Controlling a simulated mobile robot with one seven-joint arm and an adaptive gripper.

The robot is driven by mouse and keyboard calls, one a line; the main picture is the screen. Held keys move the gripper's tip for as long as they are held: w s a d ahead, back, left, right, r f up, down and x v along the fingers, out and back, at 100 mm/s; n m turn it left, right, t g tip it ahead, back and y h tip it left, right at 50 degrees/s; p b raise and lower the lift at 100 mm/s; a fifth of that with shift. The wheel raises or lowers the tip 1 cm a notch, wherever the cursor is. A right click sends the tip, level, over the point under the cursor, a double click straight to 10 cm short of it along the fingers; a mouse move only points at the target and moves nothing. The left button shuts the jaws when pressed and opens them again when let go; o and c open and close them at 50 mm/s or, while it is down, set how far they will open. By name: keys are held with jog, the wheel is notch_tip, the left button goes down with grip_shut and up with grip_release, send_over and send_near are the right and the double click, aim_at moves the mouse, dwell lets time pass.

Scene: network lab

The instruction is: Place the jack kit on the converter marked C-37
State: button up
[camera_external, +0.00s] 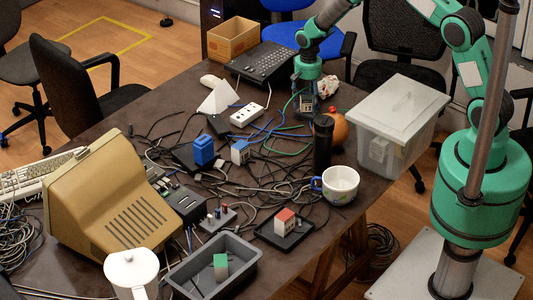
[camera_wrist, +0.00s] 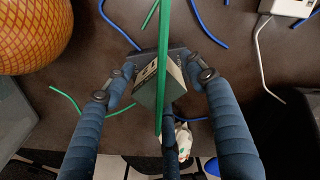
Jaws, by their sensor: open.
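My gripper (camera_external: 307,88) points down at the far part of the table, beside several cables. The box also shows below my gripper in the external view (camera_external: 306,104). Other small blocks are a blue one (camera_external: 203,150), a white-and-blue one (camera_external: 240,152), a red-topped one (camera_external: 284,221) and a green-topped one (camera_external: 220,266). I cannot read C-37 or identify the jack kit.
The red-topped block is on a black tray (camera_external: 298,236); the green-topped one is in a grey bin (camera_external: 182,276). A black cylinder (camera_external: 323,143), an orange ball (camera_external: 338,124), a mug (camera_external: 341,184) and a clear bin (camera_external: 410,105) stand nearby. Cables cover the middle.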

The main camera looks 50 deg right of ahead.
notch_tip(320, 180, up, 12)
jog(key=p, duration=0.1)
jog(key=shift+f+p, duration=0.15)
jog(key=shift+p, duration=0.25)
dwell(0.6)
notch_tip(320, 180, up, 16)
jog(key=n+t, duration=0.1)
jog(key=n, duration=0.1)
send_over(307, 97)
jog(key=s+a, duration=0.1)
jog(key=s, duration=0.5)
jog(key=s+a+r+n+t, duration=0.1)
jog(key=s+r+n+t, duration=0.1)
jog(key=s+r, duration=1.05)
jog(key=s+a+r+n+t, duration=0.1)
jog(key=s+r+n, duration=0.1)
jog(key=s, duration=1.1)
jog(key=s+r+n+t, duration=0.1)
jog(key=s+r+n, duration=0.2)
jog(key=s, duration=1)
notch_tip(307, 97, up, 3)
jog(key=shift+s+a+f+t, duration=0.2)
jog(key=shift+s+a+t, duration=0.1)
jog(key=shift+s+a, duration=0.1)
